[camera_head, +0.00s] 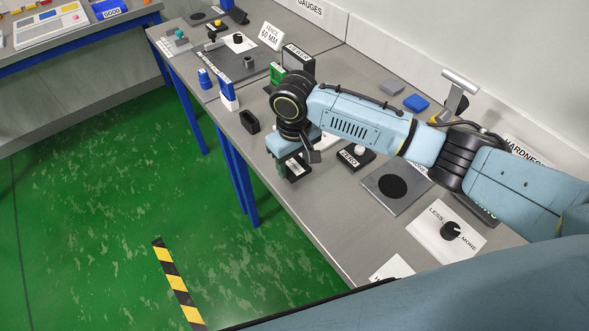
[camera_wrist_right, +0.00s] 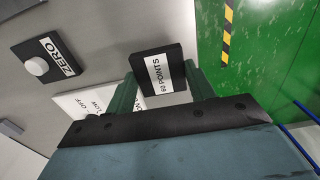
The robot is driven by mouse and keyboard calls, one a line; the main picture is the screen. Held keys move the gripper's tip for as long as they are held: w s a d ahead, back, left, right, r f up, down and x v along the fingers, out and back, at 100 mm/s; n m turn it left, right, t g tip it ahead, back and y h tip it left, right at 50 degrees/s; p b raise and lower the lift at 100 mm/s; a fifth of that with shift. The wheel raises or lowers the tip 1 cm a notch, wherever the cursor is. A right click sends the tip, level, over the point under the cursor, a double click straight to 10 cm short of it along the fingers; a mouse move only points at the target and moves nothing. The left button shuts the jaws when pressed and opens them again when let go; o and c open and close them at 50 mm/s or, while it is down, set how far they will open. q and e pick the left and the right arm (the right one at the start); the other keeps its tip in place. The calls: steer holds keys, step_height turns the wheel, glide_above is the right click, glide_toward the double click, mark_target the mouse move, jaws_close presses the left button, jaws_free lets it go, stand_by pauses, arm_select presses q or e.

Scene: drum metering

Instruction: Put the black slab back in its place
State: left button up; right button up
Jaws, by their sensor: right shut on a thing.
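The black slab (camera_wrist_right: 158,60) carries a white label reading "60 POINTS" in the right wrist view. My right gripper (camera_wrist_right: 161,88) has its green fingers on both sides of the slab and is shut on it. In the head view the slab (camera_head: 297,170) is partly hidden under my right wrist, near the table's front edge. I cannot tell whether the slab touches the surface below it. A white printed plate (camera_wrist_right: 90,101) lies beside and partly behind the slab and fingers in the wrist view. My left gripper is not in view.
The black ZERO block (camera_head: 352,161) with a white knob stands right of my right gripper. Beyond it are a grey plate with a black disc (camera_head: 393,187) and a LESS/MORE dial (camera_head: 450,230). A small black open container (camera_head: 249,122) stands to the left. Green floor lies past the table edge.

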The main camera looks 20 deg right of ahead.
mark_target(295, 166)
step_height(295, 166, down, 3)
steer(key=shift+f, duration=0.3)
steer(key=o, duration=1.1)
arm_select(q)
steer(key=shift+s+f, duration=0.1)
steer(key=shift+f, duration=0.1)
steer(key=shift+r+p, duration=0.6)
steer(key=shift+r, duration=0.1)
arm_select(e)
step_height(295, 166, up, 12)
steer(key=shift+r, duration=0.2)
